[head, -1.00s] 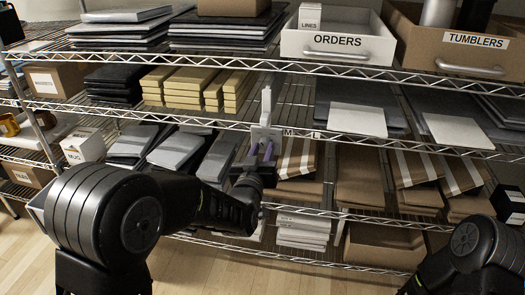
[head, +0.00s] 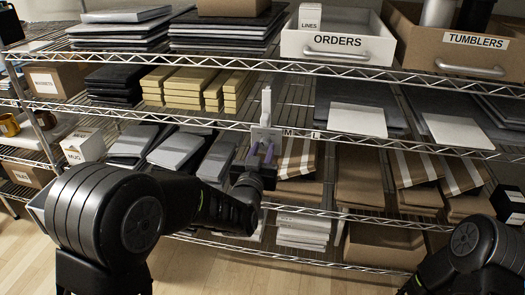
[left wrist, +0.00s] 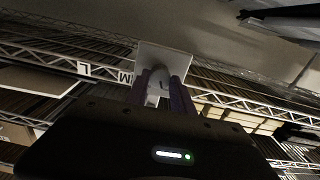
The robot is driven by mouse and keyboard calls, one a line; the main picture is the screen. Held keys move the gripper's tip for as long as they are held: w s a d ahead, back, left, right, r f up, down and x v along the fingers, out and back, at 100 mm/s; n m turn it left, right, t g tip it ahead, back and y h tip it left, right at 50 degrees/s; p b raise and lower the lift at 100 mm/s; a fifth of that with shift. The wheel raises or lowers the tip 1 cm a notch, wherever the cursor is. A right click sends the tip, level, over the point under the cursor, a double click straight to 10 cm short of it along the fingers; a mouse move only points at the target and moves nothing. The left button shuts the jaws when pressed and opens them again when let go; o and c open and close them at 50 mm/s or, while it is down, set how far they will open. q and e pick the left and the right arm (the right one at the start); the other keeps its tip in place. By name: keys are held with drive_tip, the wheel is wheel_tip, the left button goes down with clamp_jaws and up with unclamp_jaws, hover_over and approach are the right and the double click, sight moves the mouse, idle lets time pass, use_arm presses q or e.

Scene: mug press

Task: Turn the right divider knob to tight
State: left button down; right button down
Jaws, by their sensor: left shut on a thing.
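A white divider (head: 266,105) stands upright at the front edge of the middle shelf, near the centre of the head view. Its pale plate (left wrist: 178,62) shows in the left wrist view, with a light knob (left wrist: 159,78) in front of it. My left gripper (head: 261,156) reaches up to the divider's lower part. Its purple-grey fingers (left wrist: 160,94) are shut on the knob, one on each side. The fingers hide part of the knob, and I cannot read any mark for tight.
Size labels M and L (head: 316,135) sit on the shelf edge right of the divider. Brown packages (head: 298,158) and grey packages (head: 178,152) fill the shelf below. Yellow stacks (head: 190,85) lie left of the divider. My right arm shows at the lower right.

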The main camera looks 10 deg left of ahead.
use_arm(q)
drive_tip(key=m+p, duration=0.1)
drive_tip(key=m, duration=0.5)
drive_tip(key=shift+r, duration=0.1)
drive_tip(key=m+p, duration=0.1)
drive_tip(key=m, duration=0.5)
drive_tip(key=shift+d, duration=0.1)
idle(0.4)
drive_tip(key=c, duration=1.1)
unclamp_jaws()
drive_tip(key=shift+s, duration=0.15)
drive_tip(key=s+p, duration=0.1)
drive_tip(key=s, duration=0.6)
drive_tip(key=shift+s+a, duration=0.3)
